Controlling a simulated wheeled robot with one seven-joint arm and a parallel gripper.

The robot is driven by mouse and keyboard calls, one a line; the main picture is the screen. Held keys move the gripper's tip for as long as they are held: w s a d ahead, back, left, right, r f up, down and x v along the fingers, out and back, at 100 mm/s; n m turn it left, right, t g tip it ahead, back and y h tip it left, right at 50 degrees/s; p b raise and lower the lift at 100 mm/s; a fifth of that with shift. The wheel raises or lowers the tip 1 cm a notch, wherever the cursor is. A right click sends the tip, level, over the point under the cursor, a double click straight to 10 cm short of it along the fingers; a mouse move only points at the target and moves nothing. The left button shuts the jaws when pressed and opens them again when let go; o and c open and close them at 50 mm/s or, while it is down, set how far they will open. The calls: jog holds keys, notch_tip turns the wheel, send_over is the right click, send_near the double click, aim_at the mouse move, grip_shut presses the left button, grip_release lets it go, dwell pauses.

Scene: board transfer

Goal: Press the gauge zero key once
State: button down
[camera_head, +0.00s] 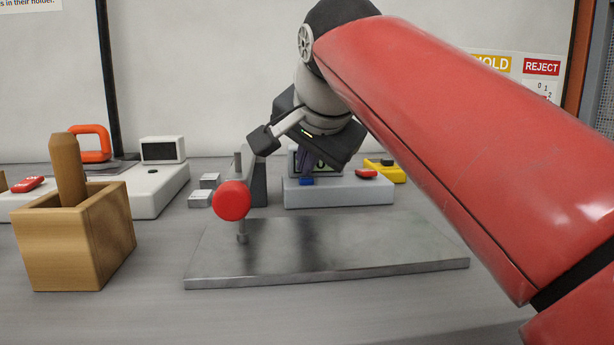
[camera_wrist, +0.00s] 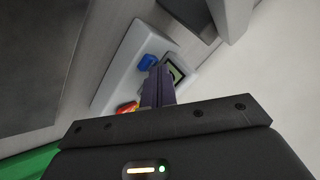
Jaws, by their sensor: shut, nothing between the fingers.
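The gauge (camera_head: 340,192) is a light grey box on the table behind the metal plate. It has a dark-framed display, partly hidden by my gripper, a blue key (camera_head: 306,181) at its left and a red key (camera_head: 366,173) at its right. The pictures do not show which key is the zero key. My gripper (camera_head: 304,170) points down in front of the display, its dark purple fingers together and empty. In the wrist view the fingertips (camera_wrist: 156,70) appear beside the blue key (camera_wrist: 147,61), with the display (camera_wrist: 177,70) behind them. I cannot tell whether they touch it.
A metal plate (camera_head: 370,250) lies in front of the gauge. A stand with a red round knob (camera_head: 232,201) is left of my gripper. A wooden holder (camera_head: 70,245) stands at the left, and a yellow item (camera_head: 393,175) lies right of the gauge.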

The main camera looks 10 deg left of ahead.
dwell(0.3)
jog(key=shift+r+p, duration=0.85)
jog(key=shift+p, duration=0.2)
notch_tip(320, 180, up, 5)
jog(key=p, duration=0.5)
jog(key=shift+s, duration=0.1)
